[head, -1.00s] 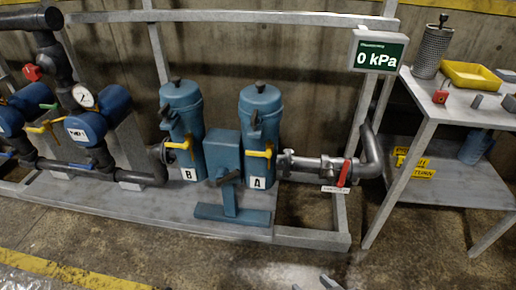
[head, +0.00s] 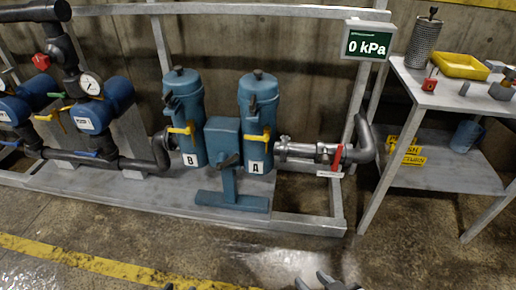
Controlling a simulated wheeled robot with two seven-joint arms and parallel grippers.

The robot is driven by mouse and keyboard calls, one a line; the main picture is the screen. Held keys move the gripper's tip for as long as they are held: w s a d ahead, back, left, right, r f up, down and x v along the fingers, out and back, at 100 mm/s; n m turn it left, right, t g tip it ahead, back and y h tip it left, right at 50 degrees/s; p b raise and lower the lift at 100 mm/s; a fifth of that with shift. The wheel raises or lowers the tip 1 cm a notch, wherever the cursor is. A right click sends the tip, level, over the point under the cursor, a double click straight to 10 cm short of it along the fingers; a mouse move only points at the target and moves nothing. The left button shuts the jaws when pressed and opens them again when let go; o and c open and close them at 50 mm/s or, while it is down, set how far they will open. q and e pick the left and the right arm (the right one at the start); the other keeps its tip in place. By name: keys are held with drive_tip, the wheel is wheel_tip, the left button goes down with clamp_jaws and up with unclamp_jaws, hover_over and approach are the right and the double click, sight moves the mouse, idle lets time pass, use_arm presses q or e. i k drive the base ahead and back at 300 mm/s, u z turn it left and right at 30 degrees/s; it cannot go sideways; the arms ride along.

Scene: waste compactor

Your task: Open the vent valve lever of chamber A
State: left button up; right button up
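Chamber A (head: 258,105) is an upright blue cylinder with a dark cap and a white "A" label. A yellow lever (head: 258,138) sticks out sideways low on its front, just above the label. A small dark handle sits higher on the same cylinder. I cannot tell from the picture which handle is the vent lever. My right gripper (head: 314,281) shows only its fingertips at the bottom edge, apart and empty, well in front of the skid and touching nothing. A small dark tip at the bottom edge, left of centre, may be my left gripper; its state is hidden.
Chamber B (head: 184,105) stands left of A with a similar yellow lever. A blue pedestal (head: 226,160) stands in front, between them. A red-handled pipe valve (head: 337,157) is right of A. The display (head: 368,45) reads 0 kPa. A grey table (head: 440,98) stands right. The front floor is clear.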

sight(266, 138)
drive_tip(key=u, duration=0.05)
drive_tip(key=k, duration=0.9)
drive_tip(key=z, duration=1.1)
drive_tip(key=i, duration=1.9)
drive_tip(key=u, duration=0.75)
